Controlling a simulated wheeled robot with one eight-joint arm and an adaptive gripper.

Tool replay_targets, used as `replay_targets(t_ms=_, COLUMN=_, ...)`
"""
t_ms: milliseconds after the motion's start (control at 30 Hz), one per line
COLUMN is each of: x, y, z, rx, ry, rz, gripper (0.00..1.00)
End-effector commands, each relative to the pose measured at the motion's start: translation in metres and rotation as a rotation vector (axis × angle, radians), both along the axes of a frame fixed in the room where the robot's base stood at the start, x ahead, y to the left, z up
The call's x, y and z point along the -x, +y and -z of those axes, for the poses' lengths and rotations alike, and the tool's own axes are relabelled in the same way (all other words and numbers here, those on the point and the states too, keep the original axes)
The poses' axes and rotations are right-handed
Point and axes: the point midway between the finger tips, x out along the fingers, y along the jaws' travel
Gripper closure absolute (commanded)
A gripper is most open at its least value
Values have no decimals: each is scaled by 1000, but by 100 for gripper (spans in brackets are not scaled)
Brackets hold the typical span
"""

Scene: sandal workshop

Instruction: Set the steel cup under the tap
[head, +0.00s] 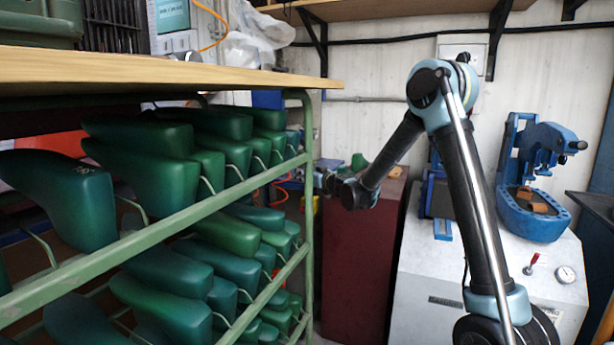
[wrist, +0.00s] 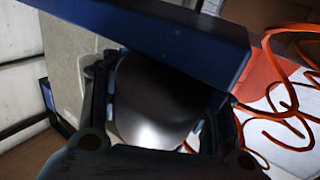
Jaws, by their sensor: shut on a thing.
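The steel cup (wrist: 155,105) fills the space between the two fingers of my gripper (wrist: 155,112) in the wrist view. The gripper is shut on it, with one dark finger on each side. The upper part of the cup is covered by a dark blue bar that crosses the picture in front of it. In the head view my arm reaches left past the rack's end post, and its far end (head: 328,181) is partly hidden there. The cup cannot be made out in the head view. I cannot pick out a tap in either view.
The dark blue bar (wrist: 150,30) is very close to the cup and fingers. A coiled orange hose (wrist: 285,105) hangs at right. In the head view, a green rack (head: 160,228) of green shoe lasts stands at left, beside a dark red cabinet (head: 355,270). A blue press (head: 535,215) stands at right.

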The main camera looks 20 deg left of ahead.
Motion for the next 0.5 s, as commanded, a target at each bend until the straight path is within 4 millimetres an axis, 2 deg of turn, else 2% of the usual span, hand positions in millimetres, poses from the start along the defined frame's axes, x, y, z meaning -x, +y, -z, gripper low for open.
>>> replay_targets(t_ms=167, x=0, y=0, z=1, rx=0, ry=0, rz=0, gripper=98)
replay_targets(t_ms=200, x=0, y=0, z=1, rx=0, ry=0, rz=0, gripper=45)
replay_targets(t_ms=300, x=0, y=0, z=1, rx=0, ry=0, rz=0, gripper=22)
replay_targets(t_ms=500, x=0, y=0, z=1, rx=0, ry=0, rz=0, gripper=20)
